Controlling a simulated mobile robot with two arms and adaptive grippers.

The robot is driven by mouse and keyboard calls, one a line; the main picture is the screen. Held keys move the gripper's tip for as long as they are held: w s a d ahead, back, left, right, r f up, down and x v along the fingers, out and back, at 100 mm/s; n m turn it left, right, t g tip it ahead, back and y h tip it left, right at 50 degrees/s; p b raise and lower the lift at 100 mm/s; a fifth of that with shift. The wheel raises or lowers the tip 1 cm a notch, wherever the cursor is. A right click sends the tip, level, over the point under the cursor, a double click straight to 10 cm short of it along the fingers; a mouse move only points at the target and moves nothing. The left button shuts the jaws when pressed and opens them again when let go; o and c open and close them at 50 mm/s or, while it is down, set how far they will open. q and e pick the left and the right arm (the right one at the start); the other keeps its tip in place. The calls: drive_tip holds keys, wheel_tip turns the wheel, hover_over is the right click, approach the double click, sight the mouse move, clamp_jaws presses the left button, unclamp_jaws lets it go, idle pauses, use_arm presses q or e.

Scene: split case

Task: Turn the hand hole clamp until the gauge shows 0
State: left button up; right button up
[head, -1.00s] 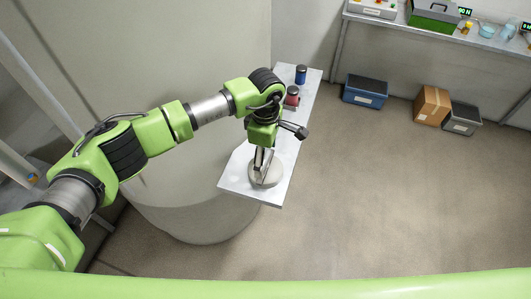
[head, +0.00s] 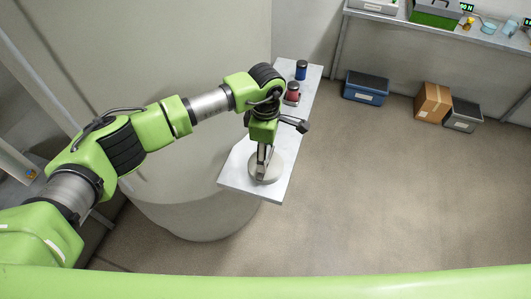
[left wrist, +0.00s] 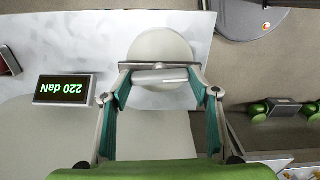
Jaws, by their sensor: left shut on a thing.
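The hand hole clamp is a round pale disc (head: 272,170) with a grey bar handle across it, on the light metal plate. It also shows in the left wrist view (left wrist: 160,47), with the bar (left wrist: 160,75) between the fingertips. My left gripper (head: 264,167) points down over the disc and is shut on the bar. Its teal finger pads show on both sides in the left wrist view (left wrist: 159,78). The gauge (left wrist: 65,89) beside the disc is dark, with green digits upside down in this view, reading 220 daN. My right gripper is not in view.
The narrow plate (head: 240,180) runs along the pale rounded tank wall (head: 200,60). A red can (head: 292,94) and a blue can (head: 301,70) stand farther along it. A blue bin (head: 366,87), a cardboard box (head: 432,103) and a grey bin (head: 464,115) lie on the floor.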

use_arm(q)
drive_tip(key=n+b, duration=0.5)
drive_tip(key=shift+f, duration=0.2)
drive_tip(key=n+b, duration=0.3)
drive_tip(key=shift+n, duration=0.4)
drive_tip(key=n+b, duration=0.4)
drive_tip(key=n, duration=0.1)
drive_tip(key=shift+r, duration=0.1)
drive_tip(key=shift+r+n+b, duration=0.15)
drive_tip(key=shift+n+b, duration=1.45)
drive_tip(key=shift+n, duration=0.9)
drive_tip(key=shift+w, duration=0.1)
drive_tip(key=o, duration=1.1)
drive_tip(key=shift+r, duration=0.15)
